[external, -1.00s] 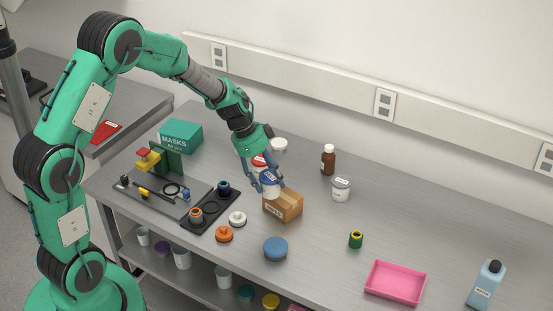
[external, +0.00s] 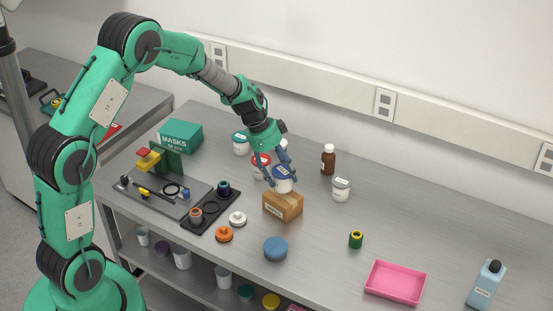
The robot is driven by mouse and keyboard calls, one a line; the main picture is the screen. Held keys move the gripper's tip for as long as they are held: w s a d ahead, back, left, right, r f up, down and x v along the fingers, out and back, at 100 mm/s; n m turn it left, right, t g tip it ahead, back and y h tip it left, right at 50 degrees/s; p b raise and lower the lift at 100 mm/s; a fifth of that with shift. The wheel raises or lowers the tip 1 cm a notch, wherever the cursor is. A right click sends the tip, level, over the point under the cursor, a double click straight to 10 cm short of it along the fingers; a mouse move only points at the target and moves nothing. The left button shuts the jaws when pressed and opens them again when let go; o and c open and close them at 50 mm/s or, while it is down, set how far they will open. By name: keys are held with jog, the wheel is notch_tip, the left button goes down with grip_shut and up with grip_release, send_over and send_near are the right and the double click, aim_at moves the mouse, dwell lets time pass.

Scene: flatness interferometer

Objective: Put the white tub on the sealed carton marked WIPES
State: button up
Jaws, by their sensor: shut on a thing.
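A white tub with a blue band near its top (external: 283,183) is held in my gripper (external: 283,174), whose fingers are shut around its upper part. The tub is upright. Its base appears right over the back of the brown carton's top; I cannot tell whether it touches. The sealed brown carton (external: 283,208) stands on the bench, with a small white label on its front, too small to read surely. Part of the tub's upper side is hidden by my fingers.
Other white tubs stand close behind: one with a teal lid (external: 241,143), one with a red band (external: 261,166). A grey-lidded tub (external: 341,189) and brown bottle (external: 328,159) stand to the right. A blue round lid (external: 276,248) lies in front.

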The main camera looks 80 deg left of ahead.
jog(key=shift+f, duration=1.45)
jog(key=shift+f, duration=0.15)
jog(key=o, duration=1.2)
jog(key=shift+r, duration=0.35)
jog(key=v, duration=1.1)
jog(key=shift+s+a+r, duration=0.1)
jog(key=shift+s+r, duration=0.15)
